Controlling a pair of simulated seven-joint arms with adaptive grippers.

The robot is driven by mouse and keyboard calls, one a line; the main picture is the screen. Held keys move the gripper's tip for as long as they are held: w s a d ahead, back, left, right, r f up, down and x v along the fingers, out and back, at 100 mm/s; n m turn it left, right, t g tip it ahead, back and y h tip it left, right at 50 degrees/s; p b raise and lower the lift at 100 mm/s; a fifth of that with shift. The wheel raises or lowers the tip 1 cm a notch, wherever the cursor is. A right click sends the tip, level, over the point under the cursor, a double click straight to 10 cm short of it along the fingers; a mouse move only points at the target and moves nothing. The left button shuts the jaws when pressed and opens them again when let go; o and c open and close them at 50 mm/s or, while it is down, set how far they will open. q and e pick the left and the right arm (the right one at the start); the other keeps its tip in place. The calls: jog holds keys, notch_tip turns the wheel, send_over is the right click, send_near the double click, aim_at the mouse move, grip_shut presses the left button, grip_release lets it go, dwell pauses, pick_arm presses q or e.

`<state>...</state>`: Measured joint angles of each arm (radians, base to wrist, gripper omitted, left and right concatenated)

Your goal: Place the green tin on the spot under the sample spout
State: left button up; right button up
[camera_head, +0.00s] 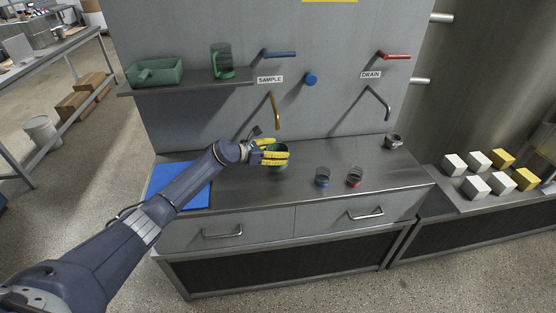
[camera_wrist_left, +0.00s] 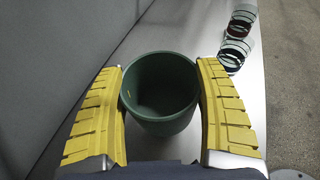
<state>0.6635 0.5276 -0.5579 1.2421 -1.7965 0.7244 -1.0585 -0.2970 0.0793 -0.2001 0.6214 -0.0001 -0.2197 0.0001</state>
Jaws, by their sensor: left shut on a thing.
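The green tin (camera_wrist_left: 160,119) is an open, empty-looking cup between the yellow fingers of my left gripper (camera_wrist_left: 161,100) in the left wrist view. The fingers close on it from both sides. In the head view my left gripper (camera_head: 274,154) is at the steel counter, below the brass sample spout (camera_head: 274,110), with the green tin (camera_head: 277,167) partly hidden by the fingers. The tin looks upright. I cannot tell whether its base touches the counter. A SAMPLE label (camera_head: 270,79) is on the wall above the spout. The spot itself is not visible. My right gripper is not in view.
A glass with blue (camera_head: 322,177) and a glass with red (camera_head: 354,177) stand to the right on the counter (camera_head: 300,195). A blue mat (camera_head: 180,186) lies at left. A grey cup (camera_head: 393,142) stands below the drain spout (camera_head: 380,103). A shelf (camera_head: 190,87) holds green containers.

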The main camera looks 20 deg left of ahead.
pick_arm(q)
jog(key=shift+f, duration=1.9)
jog(key=shift+f, duration=0.15)
jog(key=o, duration=1.4)
jog(key=v, duration=1.2)
